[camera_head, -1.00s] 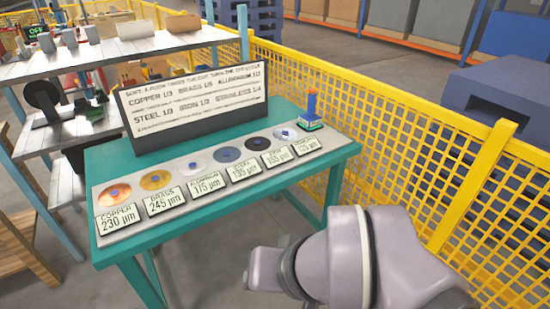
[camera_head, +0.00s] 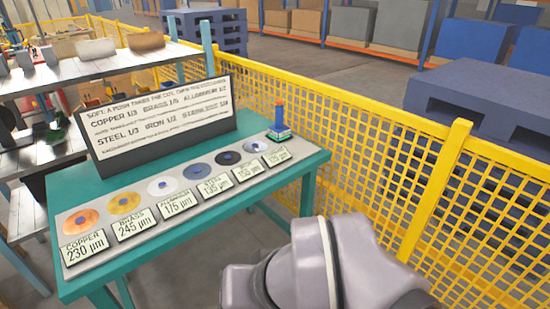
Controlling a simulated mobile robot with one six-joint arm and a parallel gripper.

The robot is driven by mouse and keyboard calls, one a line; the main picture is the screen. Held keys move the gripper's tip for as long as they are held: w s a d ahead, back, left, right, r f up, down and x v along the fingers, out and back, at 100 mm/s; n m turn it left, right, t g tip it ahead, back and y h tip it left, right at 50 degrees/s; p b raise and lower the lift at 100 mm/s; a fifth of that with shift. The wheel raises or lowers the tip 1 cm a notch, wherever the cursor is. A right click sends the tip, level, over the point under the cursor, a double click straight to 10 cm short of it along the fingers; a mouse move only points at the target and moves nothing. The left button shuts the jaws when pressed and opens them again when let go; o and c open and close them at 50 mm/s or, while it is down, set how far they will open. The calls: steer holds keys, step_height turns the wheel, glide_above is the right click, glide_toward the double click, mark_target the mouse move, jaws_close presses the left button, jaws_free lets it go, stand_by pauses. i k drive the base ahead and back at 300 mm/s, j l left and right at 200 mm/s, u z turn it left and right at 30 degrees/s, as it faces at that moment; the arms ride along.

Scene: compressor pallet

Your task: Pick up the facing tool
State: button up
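A tool with an upright blue handle and a green and white base (camera_head: 280,122) stands at the far right end of the grey strip on the teal table (camera_head: 155,258); I take it to be the facing tool. Beside it on the strip (camera_head: 72,215) lies a row of round discs, among them a copper one (camera_head: 81,221), a brass one (camera_head: 124,203) and a dark one (camera_head: 228,158). Label plates stand in front of them. My grey arm shows at the bottom centre, apart from the tool. My gripper is not in view.
A dark sign board (camera_head: 158,128) with printed text stands behind the discs. A yellow mesh fence (camera_head: 375,165) runs behind and right of the table. A dark blue pallet-like block (camera_head: 500,105) is beyond it. Cluttered shelves (camera_head: 110,65) stand at the left.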

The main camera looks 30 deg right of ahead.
mark_target(280, 132)
steer(key=i+l, duration=0.15)
steer(key=i, duration=0.3)
steer(key=i+l, duration=0.2)
steer(key=i, duration=0.2)
steer(key=i+l, duration=0.15)
steer(key=i, duration=0.3)
steer(key=i+l+u, duration=0.2)
steer(key=i+l, duration=0.15)
steer(key=l, duration=0.3)
